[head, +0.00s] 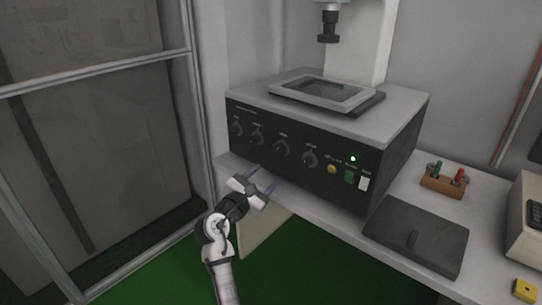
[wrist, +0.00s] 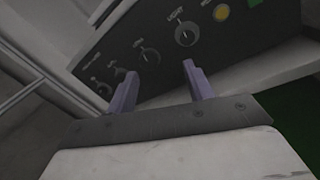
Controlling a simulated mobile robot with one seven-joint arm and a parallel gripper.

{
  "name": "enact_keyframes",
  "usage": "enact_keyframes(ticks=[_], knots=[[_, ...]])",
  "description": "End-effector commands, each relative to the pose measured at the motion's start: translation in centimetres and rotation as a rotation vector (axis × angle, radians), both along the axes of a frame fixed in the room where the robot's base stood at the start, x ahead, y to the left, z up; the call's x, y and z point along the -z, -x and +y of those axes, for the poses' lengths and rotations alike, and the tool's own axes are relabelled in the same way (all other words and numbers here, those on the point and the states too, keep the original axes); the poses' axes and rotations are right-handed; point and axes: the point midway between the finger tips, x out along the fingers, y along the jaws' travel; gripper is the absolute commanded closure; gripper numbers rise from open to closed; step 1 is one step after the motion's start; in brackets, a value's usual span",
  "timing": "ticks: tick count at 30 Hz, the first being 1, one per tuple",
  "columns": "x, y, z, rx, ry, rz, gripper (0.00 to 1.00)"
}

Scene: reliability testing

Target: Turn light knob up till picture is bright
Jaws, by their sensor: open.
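A dark control panel on the front of a grey box (head: 410,112) carries a row of several round knobs. My gripper (head: 262,179) is open and empty, below and in front of the panel, apart from the knobs. In the wrist view its fingers (wrist: 160,70) point toward the panel. No bright picture is visible.
A framed glass plate (head: 318,92) lies on the box under a lens (head: 328,26). Right of the knobs are a yellow button (head: 332,169), green switch (head: 349,177) and lit green lamp (head: 352,158). A dark flat plate (head: 430,229) lies on the bench's right.

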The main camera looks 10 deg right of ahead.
Motion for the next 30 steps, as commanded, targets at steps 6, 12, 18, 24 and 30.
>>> enact_keyframes(ticks=[6, 12, 18, 24, 30], knots=[[2.3, 1.4, -5.4, 0.170, 0.106, 0.183, 0.48], [2.1, 0.0, -7.3, 0.174, 0.109, 0.186, 0.48], [2.1, -2.7, -10.7, 0.172, 0.107, 0.185, 0.48], [2.1, -5.1, -13.7, 0.169, 0.107, 0.184, 0.48], [2.2, -6.6, -15.5, 0.168, 0.106, 0.182, 0.48]])
